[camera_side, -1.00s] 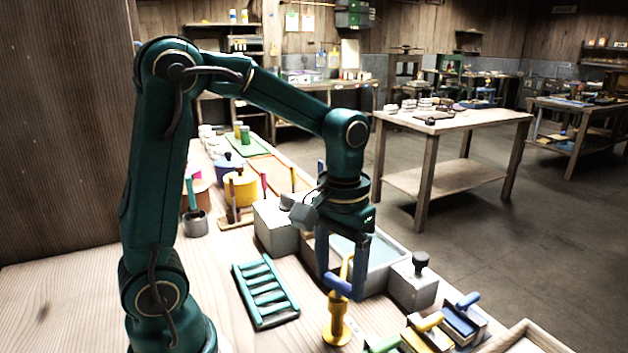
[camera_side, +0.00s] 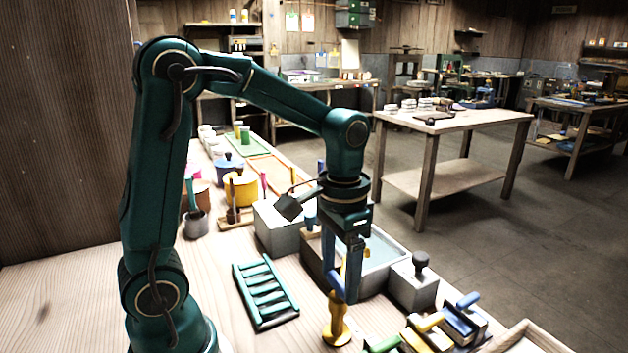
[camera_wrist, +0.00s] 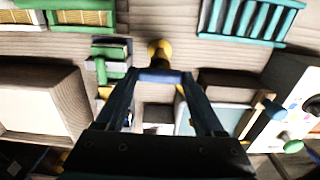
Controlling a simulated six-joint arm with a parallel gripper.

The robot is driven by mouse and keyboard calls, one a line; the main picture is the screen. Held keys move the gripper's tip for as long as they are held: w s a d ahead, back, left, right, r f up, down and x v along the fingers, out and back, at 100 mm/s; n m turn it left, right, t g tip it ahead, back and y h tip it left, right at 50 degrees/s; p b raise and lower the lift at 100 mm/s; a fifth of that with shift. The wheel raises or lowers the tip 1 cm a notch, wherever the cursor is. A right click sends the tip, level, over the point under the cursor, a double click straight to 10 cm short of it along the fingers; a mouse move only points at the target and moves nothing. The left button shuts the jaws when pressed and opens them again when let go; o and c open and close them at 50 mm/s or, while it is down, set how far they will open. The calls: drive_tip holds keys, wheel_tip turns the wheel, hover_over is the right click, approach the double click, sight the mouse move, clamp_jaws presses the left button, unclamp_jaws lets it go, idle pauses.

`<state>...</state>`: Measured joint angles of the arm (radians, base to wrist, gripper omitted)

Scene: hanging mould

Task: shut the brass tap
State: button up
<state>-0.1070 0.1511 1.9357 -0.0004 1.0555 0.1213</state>
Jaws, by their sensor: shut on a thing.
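The brass tap (camera_side: 336,327) stands on the bench in the side view, a yellow body with a round foot. Its foot also shows in the wrist view (camera_wrist: 159,47). My gripper (camera_side: 342,292) is directly above the tap, pointing down, with its blue fingers at the top of it. In the wrist view a blue bar, seemingly the tap's handle (camera_wrist: 160,76), spans between my fingers and touches both. My gripper is shut on it. The fingers hide much of the handle and upper tap in the side view.
A green slatted rack (camera_side: 265,292) lies left of the tap. A grey tray (camera_side: 385,250) and a grey block with a dark knob (camera_side: 413,284) stand close behind and right. Small blocks with coloured handles (camera_side: 460,322) crowd the front right. Bare bench lies at the front left.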

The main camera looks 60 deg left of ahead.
sight(340, 281)
drive_tip(key=o, duration=1.4)
drive_tip(key=shift+r, duration=0.1)
drive_tip(key=shift+r, duration=2.5)
drive_tip(key=shift+d+r, duration=0.1)
drive_tip(key=shift+r, duration=0.25)
drive_tip(key=shift+s+d+f+t, duration=0.15)
drive_tip(key=shift+s+d+t, duration=0.25)
drive_tip(key=shift+s+t, duration=0.75)
drive_tip(key=shift+s+d+f+t, duration=0.15)
drive_tip(key=shift+s+d+t, duration=0.4)
drive_tip(key=shift+s, duration=1.05)
drive_tip(key=shift+s+d+f+t, duration=0.15)
drive_tip(key=shift+s+d+t, duration=0.05)
drive_tip(key=shift+s+t, duration=1.05)
